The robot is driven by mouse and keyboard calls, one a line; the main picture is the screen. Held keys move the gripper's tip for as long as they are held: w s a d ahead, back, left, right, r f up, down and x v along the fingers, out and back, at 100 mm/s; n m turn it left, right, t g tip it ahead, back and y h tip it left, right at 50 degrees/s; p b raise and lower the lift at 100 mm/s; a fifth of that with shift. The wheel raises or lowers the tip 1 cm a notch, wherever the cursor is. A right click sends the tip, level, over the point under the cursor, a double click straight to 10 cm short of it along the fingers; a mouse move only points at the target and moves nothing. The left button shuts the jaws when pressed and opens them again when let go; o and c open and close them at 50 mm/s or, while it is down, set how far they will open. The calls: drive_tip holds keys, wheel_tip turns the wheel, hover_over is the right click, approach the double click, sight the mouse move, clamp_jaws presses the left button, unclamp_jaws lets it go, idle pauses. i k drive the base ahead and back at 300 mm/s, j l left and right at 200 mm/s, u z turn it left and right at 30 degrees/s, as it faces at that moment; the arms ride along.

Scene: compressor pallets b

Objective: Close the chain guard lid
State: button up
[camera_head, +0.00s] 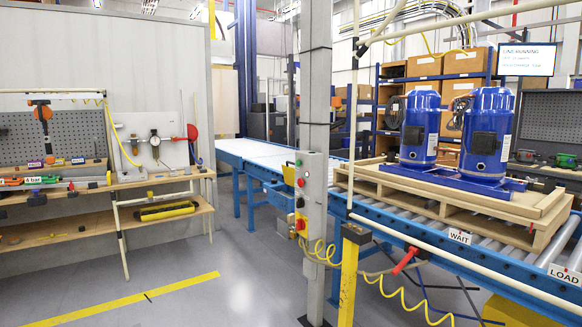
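I cannot make out the chain guard lid for certain. A yellow box-like housing (512,311) shows under the roller conveyor at the lower right, cut off by the bottom edge of the picture. It may be the chain guard, but I cannot tell whether it has a lid or whether that lid is open. My gripper is not in view.
A blue roller conveyor (447,244) bears a wooden pallet (470,206) with two blue compressors (487,135). A grey post (315,150) with a button box (301,193) stands mid-picture. A workbench (95,190) is at left. The grey floor (215,285) is clear.

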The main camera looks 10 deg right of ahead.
sight(289, 173)
drive_tip(key=i+u, duration=0.2)
drive_tip(key=i, duration=1.95)
drive_tip(key=i+j, duration=0.15)
drive_tip(key=i, duration=1.15)
drive_tip(key=i+z, duration=0.1)
drive_tip(key=i, duration=1.15)
